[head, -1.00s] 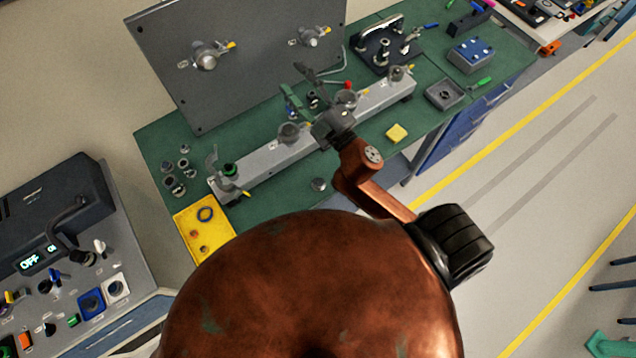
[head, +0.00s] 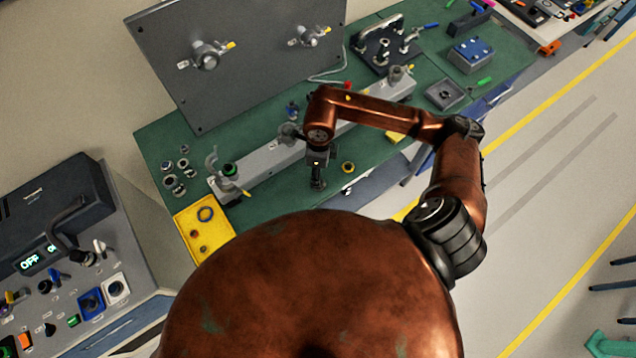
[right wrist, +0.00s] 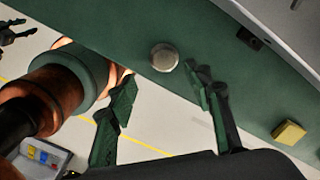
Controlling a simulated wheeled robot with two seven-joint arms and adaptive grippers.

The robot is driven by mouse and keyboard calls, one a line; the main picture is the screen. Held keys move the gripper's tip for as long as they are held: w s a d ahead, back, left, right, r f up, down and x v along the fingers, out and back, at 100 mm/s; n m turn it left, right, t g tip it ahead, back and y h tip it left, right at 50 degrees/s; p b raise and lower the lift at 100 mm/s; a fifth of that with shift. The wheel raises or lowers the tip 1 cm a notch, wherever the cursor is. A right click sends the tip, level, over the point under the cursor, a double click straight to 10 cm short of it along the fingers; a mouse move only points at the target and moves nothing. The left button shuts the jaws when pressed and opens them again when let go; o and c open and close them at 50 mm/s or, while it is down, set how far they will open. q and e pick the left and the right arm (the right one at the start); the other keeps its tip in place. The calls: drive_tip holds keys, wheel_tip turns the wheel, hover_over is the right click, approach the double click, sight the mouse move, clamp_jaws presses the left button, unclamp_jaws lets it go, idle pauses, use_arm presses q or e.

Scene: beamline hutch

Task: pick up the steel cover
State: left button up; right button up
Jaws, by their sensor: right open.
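The steel cover appears to be a small round silver disc (right wrist: 164,57) on the green bench top (right wrist: 140,25), near its edge in the right wrist view. My right gripper (right wrist: 160,87) is open and empty, its two green-padded fingers apart. The disc shows just past the fingertips, in line with the gap. In the head view my right gripper (head: 317,179) points down over the front part of the bench and hides the disc. Dark fingers (right wrist: 15,31), apparently my left gripper, show small at the top left of the right wrist view; their opening is unclear.
A grey rail (head: 268,158) with mounts runs along the bench behind my right gripper. A yellow tray (head: 218,226) lies left. A yellow block (right wrist: 289,132) lies on the bench at the right in the right wrist view. A large grey panel (head: 250,90) stands behind.

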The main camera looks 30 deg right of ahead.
drive_tip(key=shift+d+f, duration=0.35)
drive_tip(key=shift+f, duration=0.85)
drive_tip(key=f, duration=0.1)
drive_tip(key=f+p, duration=0.1)
drive_tip(key=f, duration=0.1)
drive_tip(key=f+p, duration=0.1)
drive_tip(key=shift+w+a+f, duration=0.15)
drive_tip(key=shift+w+a, duration=0.1)
drive_tip(key=shift+a, duration=0.1)
drive_tip(key=shift+f, duration=0.5)
drive_tip(key=shift+c, duration=0.6)
drive_tip(key=c, duration=1.1)
